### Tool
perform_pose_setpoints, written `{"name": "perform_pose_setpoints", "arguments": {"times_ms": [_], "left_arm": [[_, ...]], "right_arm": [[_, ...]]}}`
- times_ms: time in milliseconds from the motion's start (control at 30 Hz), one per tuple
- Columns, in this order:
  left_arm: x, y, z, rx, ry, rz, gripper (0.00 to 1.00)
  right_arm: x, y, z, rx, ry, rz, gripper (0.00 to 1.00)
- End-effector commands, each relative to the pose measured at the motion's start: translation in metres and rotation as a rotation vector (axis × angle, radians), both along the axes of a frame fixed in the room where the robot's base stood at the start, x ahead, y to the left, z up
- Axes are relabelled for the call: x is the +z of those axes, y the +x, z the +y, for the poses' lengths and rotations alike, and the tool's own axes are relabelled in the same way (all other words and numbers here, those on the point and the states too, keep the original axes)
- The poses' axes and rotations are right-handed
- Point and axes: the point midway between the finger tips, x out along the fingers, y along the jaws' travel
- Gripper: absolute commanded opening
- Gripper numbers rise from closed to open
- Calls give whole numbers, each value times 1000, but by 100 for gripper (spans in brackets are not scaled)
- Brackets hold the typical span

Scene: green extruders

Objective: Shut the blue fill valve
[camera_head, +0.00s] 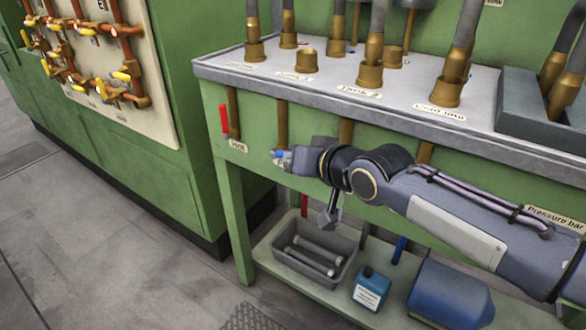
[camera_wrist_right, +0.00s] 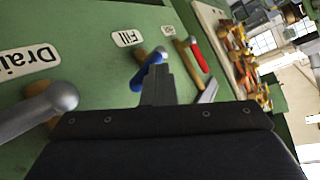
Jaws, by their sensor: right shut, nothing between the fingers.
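The blue fill valve lever (camera_wrist_right: 150,66) stands on the green panel beside the "Fill" label (camera_wrist_right: 129,38) in the right wrist view. My right gripper (camera_wrist_right: 160,82) is shut and empty, its fingertips right against or just in front of the lever; I cannot tell whether they touch. In the head view the right gripper (camera_head: 308,157) reaches left along the panel front. A small blue part of the fill valve (camera_head: 284,154) shows at its tip; the rest is hidden. My left gripper is not in view.
A red lever (camera_head: 224,118) stands upright left of the fill valve. A grey drain lever (camera_wrist_right: 50,103) is close on the other side. Above is a grey bench top (camera_head: 320,78) with brass pipes; below, a shelf holds a grey bin (camera_head: 345,268) and a blue bottle (camera_head: 371,288).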

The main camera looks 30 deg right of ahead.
Motion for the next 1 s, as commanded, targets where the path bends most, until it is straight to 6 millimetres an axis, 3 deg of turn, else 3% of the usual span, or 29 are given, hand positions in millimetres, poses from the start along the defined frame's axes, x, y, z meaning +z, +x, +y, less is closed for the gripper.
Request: {"name": "perform_pose_setpoints", "arguments": {"times_ms": [1000], "left_arm": [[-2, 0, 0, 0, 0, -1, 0]], "right_arm": [[-1, 15, 6, 0, 0, 4, 0]]}}
